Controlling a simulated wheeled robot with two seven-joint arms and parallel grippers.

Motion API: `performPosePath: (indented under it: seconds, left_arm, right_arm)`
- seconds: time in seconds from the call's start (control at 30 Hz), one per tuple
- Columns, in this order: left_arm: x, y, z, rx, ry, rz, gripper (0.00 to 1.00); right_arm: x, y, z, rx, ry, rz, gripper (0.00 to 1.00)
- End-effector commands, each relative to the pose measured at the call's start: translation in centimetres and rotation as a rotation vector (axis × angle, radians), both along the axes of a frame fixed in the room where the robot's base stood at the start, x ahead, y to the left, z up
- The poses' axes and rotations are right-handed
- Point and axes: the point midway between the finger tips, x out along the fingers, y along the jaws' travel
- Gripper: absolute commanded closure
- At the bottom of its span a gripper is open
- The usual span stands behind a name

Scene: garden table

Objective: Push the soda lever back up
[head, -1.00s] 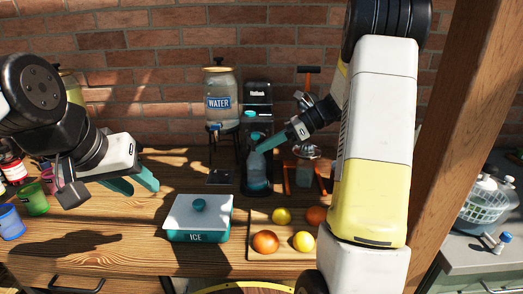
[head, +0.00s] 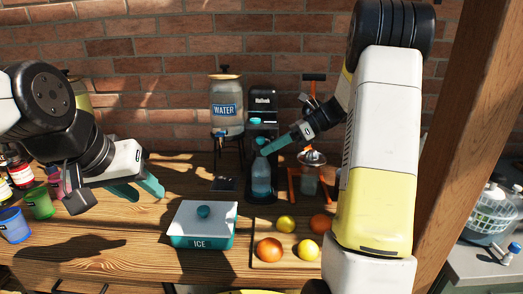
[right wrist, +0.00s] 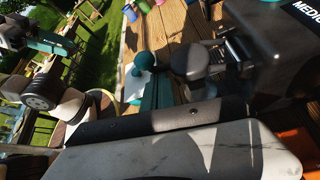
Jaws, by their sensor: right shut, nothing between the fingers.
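The black soda machine (head: 263,102) stands against the brick wall in the head view. A teal piece that looks like its lever (head: 256,121) shows on its front, and its exact tilt is too small to tell. A clear bottle (head: 261,180) stands upright in the machine below. My right gripper (head: 266,149) is shut and empty, its teal fingertips just below the lever, by the bottle's top; I cannot tell whether they touch. Its fingers also show in the right wrist view (right wrist: 157,92). My left gripper (head: 143,188) is open and empty above the table's left side.
A water dispenser (head: 226,108) stands left of the machine, and a juicer (head: 311,160) with an orange frame stands right. An ice box (head: 203,222) and a fruit board (head: 262,234) lie in front. Cups (head: 40,202) stand at the left.

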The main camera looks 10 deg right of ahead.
Motion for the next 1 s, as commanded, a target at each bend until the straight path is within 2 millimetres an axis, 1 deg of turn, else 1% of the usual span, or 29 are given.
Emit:
performPosePath:
  seconds: [0.13,0.27,0.5,0.7,1.0]
  left_arm:
    - [0.0,0.0,0.0,0.0,0.0,0.0,0.64]
    - [0.0,0.0,0.0,0.0,0.0,0.0,0.64]
    - [0.0,0.0,0.0,0.0,0.0,0.0,0.64]
    - [0.0,0.0,0.0,0.0,0.0,0.0,0.64]
    - [0.0,0.0,0.0,0.0,0.0,0.0,0.64]
  right_arm:
    - [0.2,0.0,0.6,0.009,0.044,0.001,1.0]
    - [0.5,-0.1,1.5,0.009,0.041,0.001,1.0]
    - [1.3,-0.2,3.5,0.009,0.04,0.001,1.0]
    - [2.1,-0.4,4.8,0.008,0.04,0.0,1.0]
    - [3.3,-0.6,5.9,0.007,0.041,-0.001,1.0]
